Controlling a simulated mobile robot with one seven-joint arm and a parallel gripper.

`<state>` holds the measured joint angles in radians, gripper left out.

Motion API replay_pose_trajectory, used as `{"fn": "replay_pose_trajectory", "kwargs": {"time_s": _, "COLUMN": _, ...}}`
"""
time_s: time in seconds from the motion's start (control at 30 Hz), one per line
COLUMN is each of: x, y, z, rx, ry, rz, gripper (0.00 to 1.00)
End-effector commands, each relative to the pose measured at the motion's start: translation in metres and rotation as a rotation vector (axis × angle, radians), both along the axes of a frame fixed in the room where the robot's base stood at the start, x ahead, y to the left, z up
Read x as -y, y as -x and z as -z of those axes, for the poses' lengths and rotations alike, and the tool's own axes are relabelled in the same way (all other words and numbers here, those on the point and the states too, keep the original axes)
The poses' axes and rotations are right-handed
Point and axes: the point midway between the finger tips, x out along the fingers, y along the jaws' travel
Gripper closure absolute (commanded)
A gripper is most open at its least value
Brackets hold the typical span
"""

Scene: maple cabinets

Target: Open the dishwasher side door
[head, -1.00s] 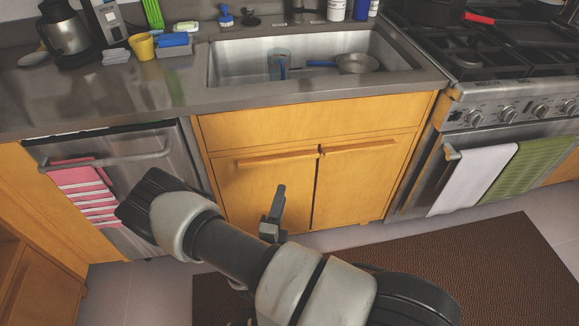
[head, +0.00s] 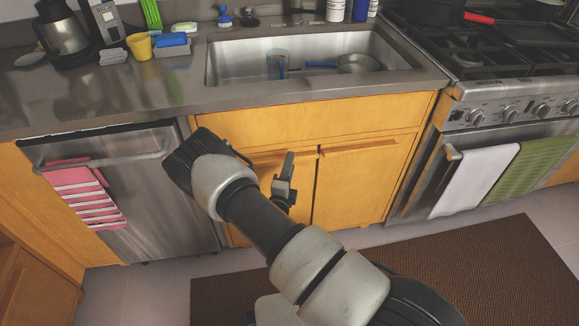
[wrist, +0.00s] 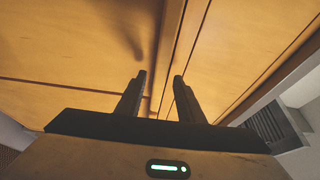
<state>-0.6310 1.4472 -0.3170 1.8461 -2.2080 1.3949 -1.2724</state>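The dishwasher (head: 150,205) is at the left in the head view, with a steel front. Its bar handle (head: 125,158) runs across near the top, and a pink and white striped towel (head: 88,195) hangs over the handle's left part. The door stands upright, shut or nearly so, with a dark strip along its top edge. My gripper (head: 289,163) is right of the dishwasher, in front of the sink cabinet and clear of the handle. In the wrist view my gripper (wrist: 160,76) has its two fingers apart with nothing between them.
The wooden sink cabinet (head: 365,180) lies behind my gripper, with the sink (head: 235,62) above it. The oven (head: 510,115) with hanging towels is at the right. A brown mat (head: 480,270) covers part of the floor.

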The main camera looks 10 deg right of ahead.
Motion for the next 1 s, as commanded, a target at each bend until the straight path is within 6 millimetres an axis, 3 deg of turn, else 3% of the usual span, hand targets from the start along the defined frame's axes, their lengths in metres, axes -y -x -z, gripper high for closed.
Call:
{"fn": "replay_pose_trajectory", "kwargs": {"time_s": 0.1, "x": 0.000, "y": 0.000, "z": 0.000, "rx": 0.000, "ry": 0.000, "rz": 0.000, "gripper": 0.67}}
{"fn": "replay_pose_trajectory", "kwargs": {"time_s": 0.3, "x": 0.000, "y": 0.000, "z": 0.000, "rx": 0.000, "ry": 0.000, "rz": 0.000, "gripper": 1.00}}
{"fn": "replay_pose_trajectory", "kwargs": {"time_s": 0.73, "x": -0.004, "y": 0.008, "z": 0.000, "rx": 0.002, "ry": -0.001, "rz": 0.030, "gripper": 1.00}}
{"fn": "replay_pose_trajectory", "kwargs": {"time_s": 1.0, "x": -0.017, "y": 0.046, "z": 0.001, "rx": 0.001, "ry": -0.004, "rz": 0.178, "gripper": 1.00}}
